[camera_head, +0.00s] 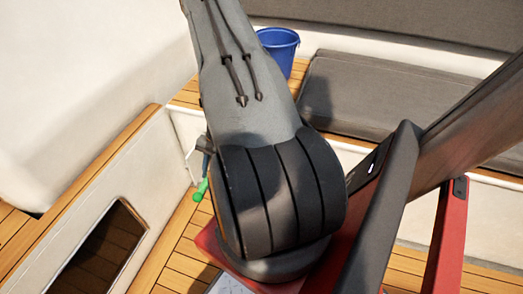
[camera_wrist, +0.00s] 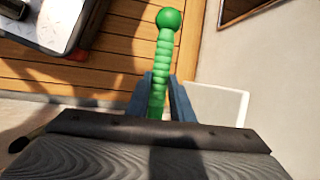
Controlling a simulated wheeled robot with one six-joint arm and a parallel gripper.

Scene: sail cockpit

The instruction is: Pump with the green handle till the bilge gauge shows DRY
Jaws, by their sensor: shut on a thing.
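The green handle (camera_wrist: 160,75) shows in the wrist view, a ribbed grip with a round ball at its end. My gripper (camera_wrist: 160,98) has its two blue-grey fingers on either side of the ribbed grip and is shut on it. In the head view only the end of the green handle (camera_head: 200,190) shows, low beside the white side wall. My arm hides most of my gripper and the handle's base there. The bilge gauge cannot be made out in either view.
A blue bucket (camera_head: 279,48) stands on the slatted wooden bench at the back. A grey cushion (camera_head: 385,105) lies right of it. A dark wood-framed opening or panel (camera_head: 100,250) is in the left wall. Slatted wooden floor (camera_wrist: 115,60) lies beyond the handle.

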